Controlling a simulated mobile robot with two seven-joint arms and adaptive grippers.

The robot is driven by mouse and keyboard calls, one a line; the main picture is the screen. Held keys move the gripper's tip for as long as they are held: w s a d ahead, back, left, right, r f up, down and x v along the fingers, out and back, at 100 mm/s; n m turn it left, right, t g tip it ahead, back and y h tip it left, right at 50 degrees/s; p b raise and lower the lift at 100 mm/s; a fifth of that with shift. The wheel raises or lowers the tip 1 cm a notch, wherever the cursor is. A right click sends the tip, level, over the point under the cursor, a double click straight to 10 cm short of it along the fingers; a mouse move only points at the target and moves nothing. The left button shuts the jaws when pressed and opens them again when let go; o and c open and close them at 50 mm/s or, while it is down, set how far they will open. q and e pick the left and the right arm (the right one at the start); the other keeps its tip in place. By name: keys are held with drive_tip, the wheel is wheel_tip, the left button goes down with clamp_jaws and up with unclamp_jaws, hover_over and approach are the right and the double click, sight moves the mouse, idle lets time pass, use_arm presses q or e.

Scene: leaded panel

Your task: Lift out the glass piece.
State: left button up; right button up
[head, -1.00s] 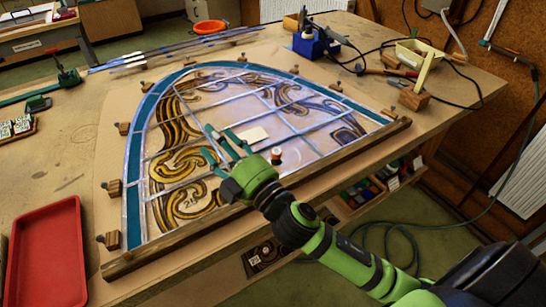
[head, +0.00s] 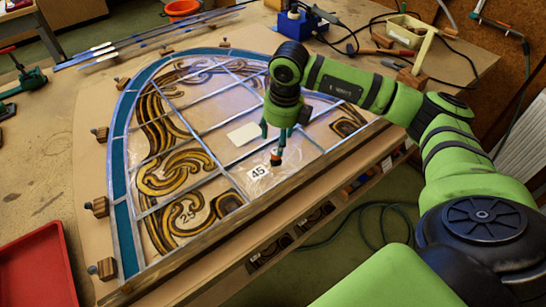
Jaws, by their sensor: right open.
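The arched leaded panel (head: 122,190) lies flat on the bench, with a teal border, lead strips and painted swirl pieces. A clear glass piece (head: 245,182) near its lower edge bears a white label reading 45 (head: 258,170). A small dark and reddish knob (head: 275,158) stands beside the label; its base is partly hard to make out. My right gripper (head: 274,140) points down just above the knob, fingers apart on either side. I cannot tell whether they touch it. My left gripper is out of view.
A white card (head: 243,134) lies on the panel. Wooden blocks with pins (head: 106,268) surround its edge, and a wooden bar (head: 215,232) runs along the front. A red tray (head: 38,270) is at left. A blue tool stand (head: 292,22) and cables are behind.

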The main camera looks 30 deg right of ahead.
sight(276, 151)
drive_tip(key=f+p, duration=0.1)
drive_tip(key=f, duration=0.1)
drive_tip(key=f+p, duration=0.1)
drive_tip(key=f, duration=0.1)
drive_tip(key=f+p, duration=0.1)
drive_tip(key=f, duration=0.1)
drive_tip(key=shift+w, duration=0.3)
drive_tip(key=shift+f, duration=0.2)
drive_tip(key=shift+a+r, duration=0.1)
clamp_jaws()
